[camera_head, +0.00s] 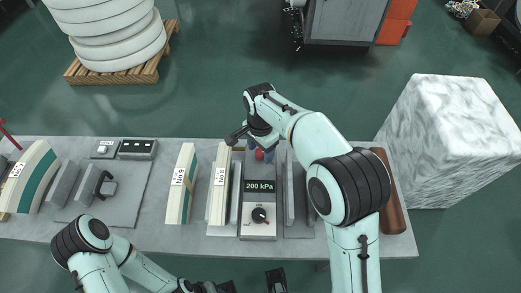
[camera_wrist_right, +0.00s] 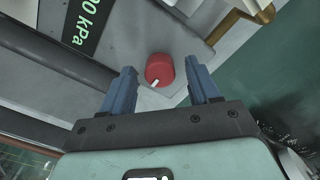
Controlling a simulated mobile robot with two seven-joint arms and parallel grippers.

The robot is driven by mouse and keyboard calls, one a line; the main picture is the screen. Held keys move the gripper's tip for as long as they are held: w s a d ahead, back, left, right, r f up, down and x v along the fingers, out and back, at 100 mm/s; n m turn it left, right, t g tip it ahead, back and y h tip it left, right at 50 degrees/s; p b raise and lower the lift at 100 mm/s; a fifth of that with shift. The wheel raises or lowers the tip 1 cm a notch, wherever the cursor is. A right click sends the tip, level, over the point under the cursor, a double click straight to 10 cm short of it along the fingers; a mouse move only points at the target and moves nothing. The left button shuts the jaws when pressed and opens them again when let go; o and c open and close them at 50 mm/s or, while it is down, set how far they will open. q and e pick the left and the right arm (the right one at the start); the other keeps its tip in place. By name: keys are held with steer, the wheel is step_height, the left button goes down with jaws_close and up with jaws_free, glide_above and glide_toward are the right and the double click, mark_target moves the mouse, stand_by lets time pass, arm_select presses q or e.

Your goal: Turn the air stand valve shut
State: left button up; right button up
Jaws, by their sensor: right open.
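The air stand (camera_head: 260,228) is a grey box with a display reading 200 kPa (camera_head: 260,186) and a black dial (camera_head: 260,215). Its red valve knob (camera_wrist_right: 159,66) is at the far end, and a white mark on it points down and slightly left in the right wrist view. The knob also shows small in the head view (camera_head: 259,155). My right gripper (camera_wrist_right: 162,72) is open, with one blue finger on each side of the knob; visible gaps separate them. My left gripper is at the bottom edge of the head view, too cut off to read.
A brass fitting (camera_wrist_right: 255,12) is beside the knob. Pale numbered moulds (camera_head: 181,183) stand left of the stand, and a brown roller (camera_head: 391,200) lies at the right on the grey table (camera_head: 155,230). A marble block (camera_head: 450,140) stands behind right.

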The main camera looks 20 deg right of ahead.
steer(key=shift+f, duration=0.15)
steer(key=c, duration=1)
steer(key=shift+c, duration=0.2)
arm_select(q)
steer(key=shift+r, duration=0.15)
arm_select(e)
steer(key=n+p, duration=0.2)
steer(key=n, duration=0.1)
steer(key=shift+n, duration=0.4)
steer(key=n+p, duration=0.2)
steer(key=n, duration=0.2)
steer(key=n+p, duration=0.1)
steer(key=n, duration=0.4)
steer(key=shift+n+p, duration=0.3)
steer(key=shift+n, duration=0.1)
arm_select(q)
steer(key=w+r+p, duration=0.1)
steer(key=w+r, duration=0.2)
steer(key=r, duration=0.4)
arm_select(e)
steer(key=n, duration=0.4)
steer(key=shift+n, duration=0.3)
